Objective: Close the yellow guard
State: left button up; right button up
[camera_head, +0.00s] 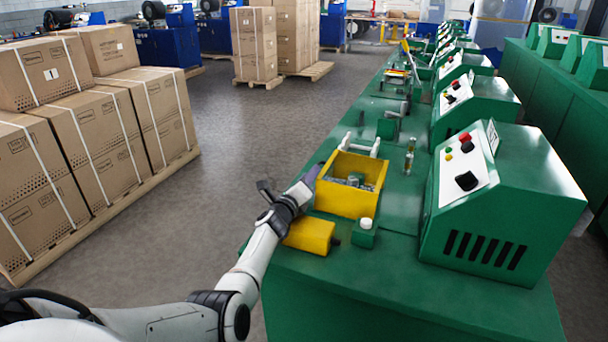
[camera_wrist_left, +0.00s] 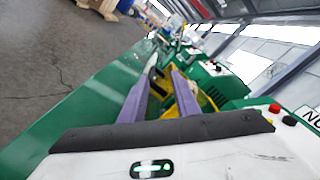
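The yellow guard (camera_head: 347,200) is a box-like frame on the near green bench, with its top open and metal parts showing inside. In the left wrist view the yellow guard (camera_wrist_left: 208,103) is partly hidden behind the fingers. My left gripper (camera_head: 313,175) is at the guard's left side, close to its upper left edge; I cannot tell whether it touches. Its purple fingers (camera_wrist_left: 163,74) are spread apart in the left wrist view, with nothing seen held between them. My right gripper is in neither view.
A solid yellow block (camera_head: 310,235) sits below my left wrist, and a green box with a white button (camera_head: 365,225) is beside it. A green control housing (camera_head: 500,200) stands to the right. Strapped cartons (camera_head: 75,130) stand on the left. The floor between is clear.

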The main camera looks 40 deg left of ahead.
pick_arm(q)
jog(key=shift+v, duration=1.95)
jog(key=shift+s+d+f, duration=0.1)
jog(key=shift+f, duration=0.05)
